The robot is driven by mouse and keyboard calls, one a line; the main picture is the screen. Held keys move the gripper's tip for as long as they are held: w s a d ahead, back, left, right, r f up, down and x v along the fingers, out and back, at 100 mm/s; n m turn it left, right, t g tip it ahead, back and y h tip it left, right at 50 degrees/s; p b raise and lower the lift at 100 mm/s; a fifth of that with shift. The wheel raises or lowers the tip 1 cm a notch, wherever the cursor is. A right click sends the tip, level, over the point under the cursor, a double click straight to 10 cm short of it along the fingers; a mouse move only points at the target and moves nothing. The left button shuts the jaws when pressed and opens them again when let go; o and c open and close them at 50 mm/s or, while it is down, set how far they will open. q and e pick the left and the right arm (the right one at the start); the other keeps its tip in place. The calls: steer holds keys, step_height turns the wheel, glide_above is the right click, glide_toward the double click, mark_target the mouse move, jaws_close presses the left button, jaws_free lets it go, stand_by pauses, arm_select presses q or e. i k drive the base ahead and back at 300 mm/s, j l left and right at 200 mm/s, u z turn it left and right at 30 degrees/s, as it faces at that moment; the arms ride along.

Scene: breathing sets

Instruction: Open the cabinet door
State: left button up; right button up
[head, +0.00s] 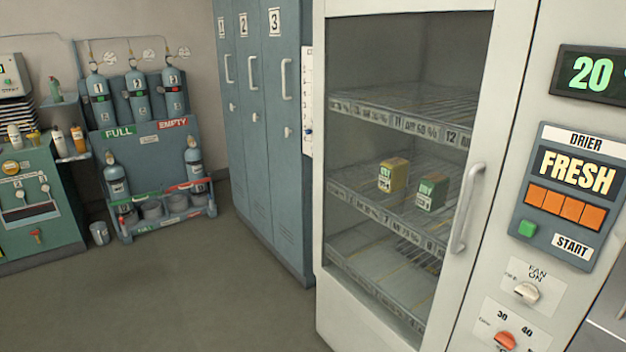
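The cabinet (512,200) is a tall white unit with a glass-fronted door (345,150) at the right of the head view. The door appears shut. A vertical light-grey bar handle (467,207) is on the door's right side. Behind the glass are wire shelves (400,118) with numbered strips. A yellow box (393,175) and a green box (432,191) stand on the middle shelf. Neither of my grippers shows in this view.
A drier panel (569,195) with orange segments, a green button and knobs is right of the door. Blue-grey numbered lockers (265,140) stand left of the cabinet. A gas-bottle rack (150,150) and a green bench (38,200) are farther left. Open floor (170,295) lies in front.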

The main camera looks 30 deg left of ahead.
mark_target(514, 22)
steer(key=u, duration=0.45)
steer(key=i+j+u, duration=0.25)
steer(key=i+j, duration=0.1)
steer(key=j, duration=0.05)
